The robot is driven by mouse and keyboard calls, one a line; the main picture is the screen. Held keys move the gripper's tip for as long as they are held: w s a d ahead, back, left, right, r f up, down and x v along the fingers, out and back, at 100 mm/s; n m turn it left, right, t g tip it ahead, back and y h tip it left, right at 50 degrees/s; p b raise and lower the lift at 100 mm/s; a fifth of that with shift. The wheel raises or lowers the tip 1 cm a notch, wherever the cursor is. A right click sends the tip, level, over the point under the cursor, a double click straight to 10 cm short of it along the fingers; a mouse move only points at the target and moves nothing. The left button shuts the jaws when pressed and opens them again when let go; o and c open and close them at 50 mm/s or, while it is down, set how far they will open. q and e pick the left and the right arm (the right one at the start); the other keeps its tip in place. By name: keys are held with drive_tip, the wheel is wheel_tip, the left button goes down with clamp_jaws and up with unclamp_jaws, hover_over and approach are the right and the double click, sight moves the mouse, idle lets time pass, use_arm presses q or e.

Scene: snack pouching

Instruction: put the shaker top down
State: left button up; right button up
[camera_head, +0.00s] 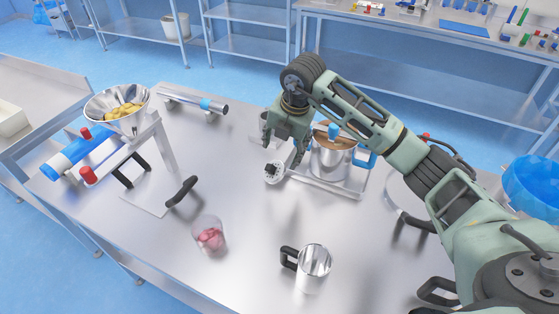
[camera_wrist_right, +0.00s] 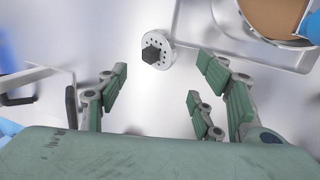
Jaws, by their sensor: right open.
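The shaker top (camera_head: 274,172) is a small pale disc with holes and a black square knob. It lies on the steel table just left of a tray, and it also shows in the wrist view (camera_wrist_right: 166,60), knob facing the camera. My right gripper (camera_head: 285,150) is open and empty, pointing down close to the shaker top. In the wrist view the spread green-padded fingers (camera_wrist_right: 160,88) stand apart from it. My left gripper is in neither view.
A pot (camera_head: 331,165) with brown contents stands on the tray (camera_head: 335,190). A metal mug (camera_head: 313,268) and a clear cup with pink pieces (camera_head: 209,236) stand in front. A bowl of yellow snacks (camera_head: 118,108) tops the stand at left. The table's centre is clear.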

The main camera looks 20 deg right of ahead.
drive_tip(key=shift+b+v, duration=0.3)
drive_tip(key=shift+v, duration=1.85)
